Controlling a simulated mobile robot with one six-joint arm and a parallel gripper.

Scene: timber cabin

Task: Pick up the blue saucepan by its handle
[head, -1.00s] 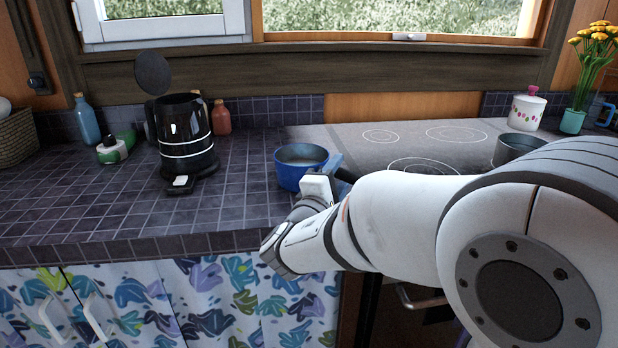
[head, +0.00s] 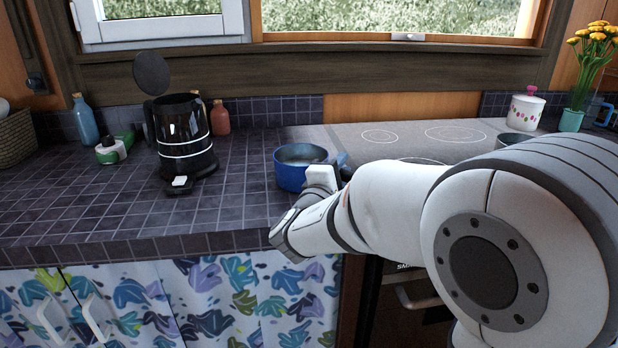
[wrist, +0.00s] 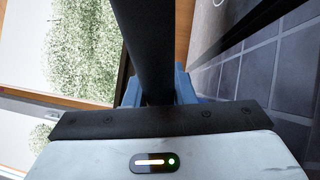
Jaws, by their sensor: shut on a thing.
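The blue saucepan (head: 290,176) is at the right end of the tiled counter, beside the hob, with its open top up. I cannot tell whether its base touches the counter. My gripper (head: 340,163) is at the saucepan's right side, shut on its handle. My white wrist and arm hide most of the handle in the head view. In the wrist view a dark bar, seemingly the handle (wrist: 145,35), runs up the middle between the blue-grey fingertips of my gripper (wrist: 157,90). The pan's bowl is not clear there.
A black kettle (head: 183,135) with its lid raised stands left on the tiled counter (head: 100,205). Bottles (head: 86,120) stand behind it. A white pot (head: 524,112) and flowers (head: 593,50) are at the back right. Counter between kettle and saucepan is clear.

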